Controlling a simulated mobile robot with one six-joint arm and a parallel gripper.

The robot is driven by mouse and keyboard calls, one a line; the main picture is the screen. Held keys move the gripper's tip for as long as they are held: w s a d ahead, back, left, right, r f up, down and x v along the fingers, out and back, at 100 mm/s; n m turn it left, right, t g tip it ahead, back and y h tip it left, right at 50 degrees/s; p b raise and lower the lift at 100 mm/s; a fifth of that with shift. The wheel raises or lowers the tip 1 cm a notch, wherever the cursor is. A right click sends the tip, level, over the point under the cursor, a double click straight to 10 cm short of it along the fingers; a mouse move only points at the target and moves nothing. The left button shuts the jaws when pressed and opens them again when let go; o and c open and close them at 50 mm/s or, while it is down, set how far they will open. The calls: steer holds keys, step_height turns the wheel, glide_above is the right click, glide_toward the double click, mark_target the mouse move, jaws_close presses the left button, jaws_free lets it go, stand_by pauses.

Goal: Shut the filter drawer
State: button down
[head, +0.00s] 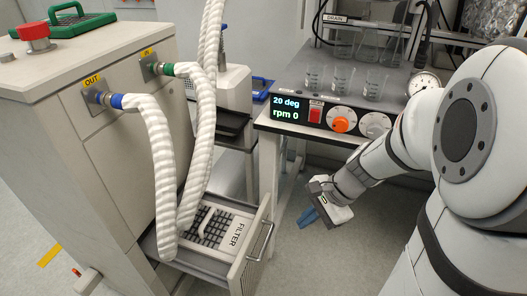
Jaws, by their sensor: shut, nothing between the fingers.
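The filter drawer (251,252) sticks out from the lower right side of the grey cabinet (62,146). It stands open, with a filter block marked FILTER (222,232) inside it. A metal bar handle (261,241) is on its front panel. My gripper (309,217) is shut and empty, to the right of the drawer front and apart from it. It points down and left, in front of the shaker bench. The white hoses partly hide the drawer's left and back parts.
Two white ribbed hoses (163,170) hang from the IN and OUT ports down by the drawer. A shaker (330,118) with glass beakers (342,80) stands on the bench at the back right. Floor (310,262) is clear right of the drawer.

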steer(key=w+d+f+m+t+y, duration=0.25)
steer(key=w+f+m, duration=0.35)
steer(key=m, duration=0.4)
steer(key=b, duration=0.4)
glide_toward(262, 216)
steer(key=shift+t, duration=0.25)
steer(key=x, duration=0.3)
steer(key=f+x, duration=0.1)
steer(key=x, duration=0.1)
steer(key=shift+s+d, duration=0.25)
steer(key=shift+w+a, duration=0.25)
steer(key=shift+a, duration=0.3)
steer(key=shift+w, duration=0.1)
